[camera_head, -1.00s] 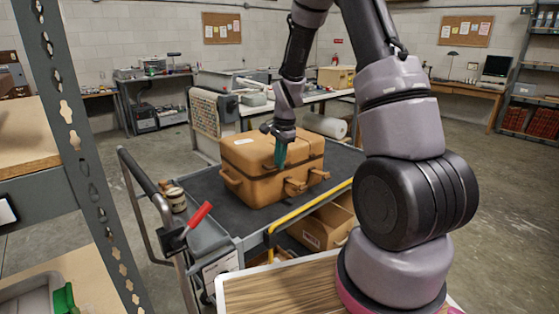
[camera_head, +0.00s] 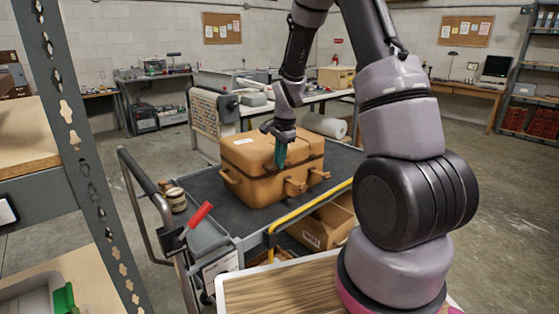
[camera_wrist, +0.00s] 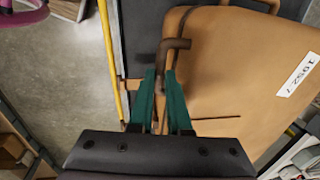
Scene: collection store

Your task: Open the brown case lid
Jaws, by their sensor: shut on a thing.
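The brown case (camera_head: 258,181) stands on the dark top of a cart, with its lid (camera_head: 245,152) lying down on the body. A white label is on the lid (camera_wrist: 250,75), which fills the right of the wrist view. My gripper (camera_head: 280,162) reaches down at the front edge of the case. In the wrist view its two green fingers (camera_wrist: 163,85) close around a dark brown bar-like part (camera_wrist: 172,46) at the lid's front edge. The exact grip contact is partly hidden between the fingers.
The cart (camera_head: 205,192) has a yellow rail (camera_head: 300,208) in front and a red-handled tool (camera_head: 199,214) at its left end. Tape rolls (camera_head: 176,199) lie near the cart's left end. An open cardboard box (camera_head: 320,232) sits below. A shelf post (camera_head: 85,150) stands at left.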

